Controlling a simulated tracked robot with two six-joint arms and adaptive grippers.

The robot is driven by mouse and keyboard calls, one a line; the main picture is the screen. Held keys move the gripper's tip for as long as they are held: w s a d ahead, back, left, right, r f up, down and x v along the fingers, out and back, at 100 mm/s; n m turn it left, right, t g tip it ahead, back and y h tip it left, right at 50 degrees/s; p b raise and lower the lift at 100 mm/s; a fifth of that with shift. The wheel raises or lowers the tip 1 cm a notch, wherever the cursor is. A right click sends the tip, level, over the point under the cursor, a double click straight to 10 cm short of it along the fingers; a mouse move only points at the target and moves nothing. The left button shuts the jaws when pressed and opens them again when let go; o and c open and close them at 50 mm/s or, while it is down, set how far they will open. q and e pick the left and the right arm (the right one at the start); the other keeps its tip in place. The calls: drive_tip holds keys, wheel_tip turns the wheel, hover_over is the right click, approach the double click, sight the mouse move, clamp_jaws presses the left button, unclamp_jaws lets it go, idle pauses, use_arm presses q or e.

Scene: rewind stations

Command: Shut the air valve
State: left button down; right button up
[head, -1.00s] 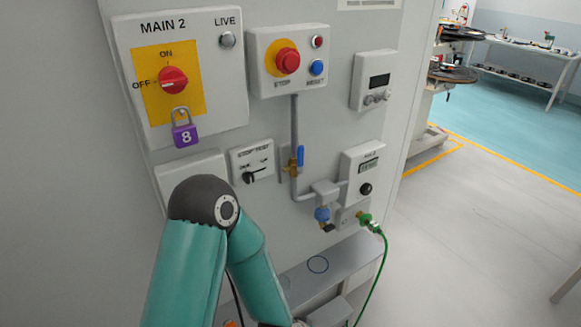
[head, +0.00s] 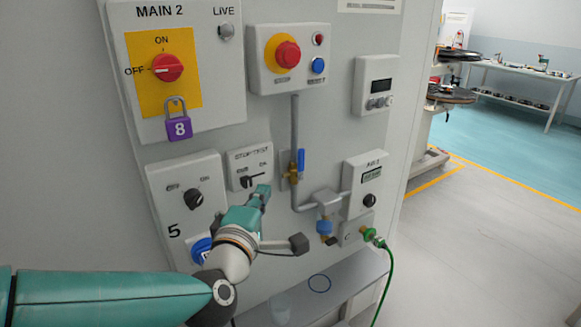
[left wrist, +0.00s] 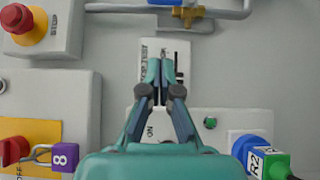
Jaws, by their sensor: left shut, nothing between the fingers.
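The air valve has a brass body (head: 291,174) on the grey vertical pipe and a blue lever (head: 301,160) that stands upright, in line with the pipe. In the left wrist view, the brass body (left wrist: 187,14) and part of the blue lever (left wrist: 165,2) show at the top edge. My left gripper (head: 263,189) is shut and empty, below and left of the valve, in front of the stop test switch plate (head: 242,158). In the left wrist view its fingertips (left wrist: 160,66) overlap that plate, apart from the valve. My right gripper is out of view.
A MAIN 2 switch panel (head: 118,60) with a purple padlock (head: 179,129) is at upper left. A red stop button (head: 288,54) is above the valve. A regulator (head: 324,227) and green hose (head: 388,285) are at lower right. Open floor lies right.

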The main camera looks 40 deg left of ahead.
sight(301, 165)
use_arm(q)
drive_tip(key=shift+w, duration=0.1)
drive_tip(key=w+d+p+x, duration=0.1)
drive_tip(key=p+x, duration=0.3)
drive_tip(key=x, duration=0.8)
drive_tip(key=shift+w+d, duration=0.35)
drive_tip(key=shift+d, duration=0.4)
drive_tip(key=shift+a, duration=0.15)
